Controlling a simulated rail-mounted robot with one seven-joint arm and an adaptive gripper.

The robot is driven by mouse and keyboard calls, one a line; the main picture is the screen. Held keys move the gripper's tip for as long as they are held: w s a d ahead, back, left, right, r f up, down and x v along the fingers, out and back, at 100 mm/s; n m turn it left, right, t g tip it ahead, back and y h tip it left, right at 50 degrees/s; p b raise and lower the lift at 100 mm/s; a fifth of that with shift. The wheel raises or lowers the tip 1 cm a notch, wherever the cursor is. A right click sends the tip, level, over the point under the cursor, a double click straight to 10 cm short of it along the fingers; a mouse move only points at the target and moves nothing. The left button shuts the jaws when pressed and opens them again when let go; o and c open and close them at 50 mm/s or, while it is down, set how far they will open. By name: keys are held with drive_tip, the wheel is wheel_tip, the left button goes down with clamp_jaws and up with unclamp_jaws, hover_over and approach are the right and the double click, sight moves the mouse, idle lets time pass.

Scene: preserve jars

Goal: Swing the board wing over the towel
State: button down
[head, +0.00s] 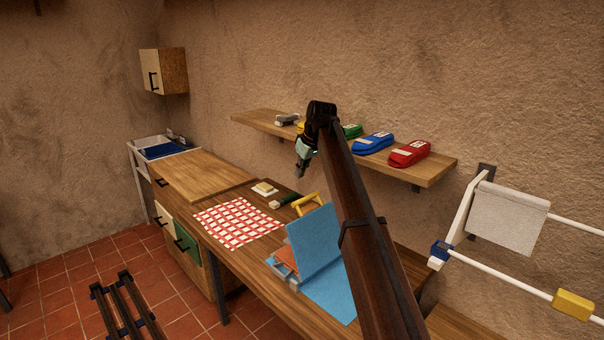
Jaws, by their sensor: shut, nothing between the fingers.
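The blue folding board lies on the wooden counter, with a flat blue panel (330,296) at the front right. One blue wing (314,240) stands up steeply, tilted, between that panel and an orange-red cloth (284,258). The cloth, which looks like the towel, shows only in part at the wing's left edge; the wing hides the rest. My gripper (301,170) is shut and empty. It hangs in the air beyond the board, near the wall shelf, apart from the wing. My arm crosses in front of the board's right side.
A red-and-white checked cloth (238,222) lies left of the board. A yellow-handled item (307,203), a dark green item (284,201) and a small pale block (264,188) sit behind. The wall shelf (436,172) carries several coloured packs. A white rail (498,274) stands right.

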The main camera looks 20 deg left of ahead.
sight(306, 197)
wheel_tip(306, 197, down, 8)
drive_tip(key=p, duration=0.4)
drive_tip(key=shift+s+d+r, duration=0.2)
drive_tip(key=shift+d, duration=0.2)
drive_tip(key=shift+s+d+r+y+b, duration=0.1)
drive_tip(key=shift+s+d+y+b, duration=0.1)
drive_tip(key=shift+d+b, duration=0.2)
drive_tip(key=shift+s+d+r+y+b, duration=0.15)
drive_tip(key=shift+d+b, duration=0.15)
drive_tip(key=shift+d, duration=0.15)
drive_tip(key=shift+r, duration=0.1)
drive_tip(key=shift+w+a, duration=0.1)
